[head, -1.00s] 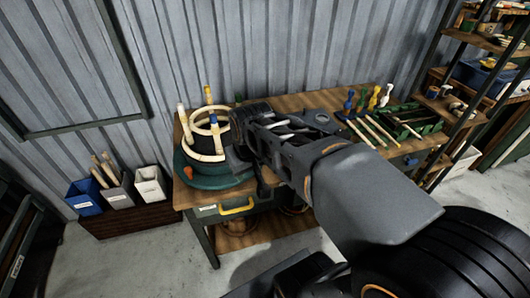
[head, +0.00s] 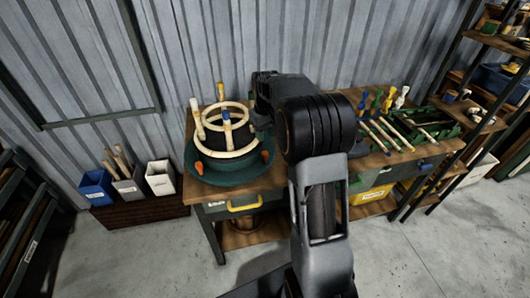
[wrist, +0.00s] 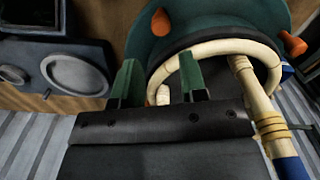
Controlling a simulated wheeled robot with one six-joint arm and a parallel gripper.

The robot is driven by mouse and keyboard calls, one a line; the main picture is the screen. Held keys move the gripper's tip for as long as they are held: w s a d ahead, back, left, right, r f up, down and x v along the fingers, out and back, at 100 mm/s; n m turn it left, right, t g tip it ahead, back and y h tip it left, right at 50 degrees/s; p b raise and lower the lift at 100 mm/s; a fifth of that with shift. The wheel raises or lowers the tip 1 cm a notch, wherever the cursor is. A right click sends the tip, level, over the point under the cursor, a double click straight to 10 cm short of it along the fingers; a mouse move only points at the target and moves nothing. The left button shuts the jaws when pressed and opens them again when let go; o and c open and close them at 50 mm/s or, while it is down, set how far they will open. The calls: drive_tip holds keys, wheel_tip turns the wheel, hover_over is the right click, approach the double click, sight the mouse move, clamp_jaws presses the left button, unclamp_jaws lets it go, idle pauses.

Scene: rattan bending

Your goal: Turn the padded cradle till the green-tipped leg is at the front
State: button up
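The padded cradle, with its green round base (head: 210,174), stands at the left end of the bench and carries a pale rattan ring frame (head: 239,153). In the wrist view, a leg with yellow bands and a blue tip (wrist: 290,168) stands at the right. My gripper (wrist: 160,62) is open, its two green fingers apart beside the ring, with nothing clearly between them. In the head view my arm hides the cradle's right side.
Orange knobs (head: 199,168) stick up from the base's rim. Colour-handled tools and pale rods (head: 385,133) lie on the right of the bench. A shelf rack (head: 480,100) stands at right, a corrugated wall behind.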

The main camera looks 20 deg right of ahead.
sight(265, 153)
wheel_tip(265, 153, down, 9)
idle(0.4)
clamp_jaws()
drive_tip(key=shift+a, duration=0.15)
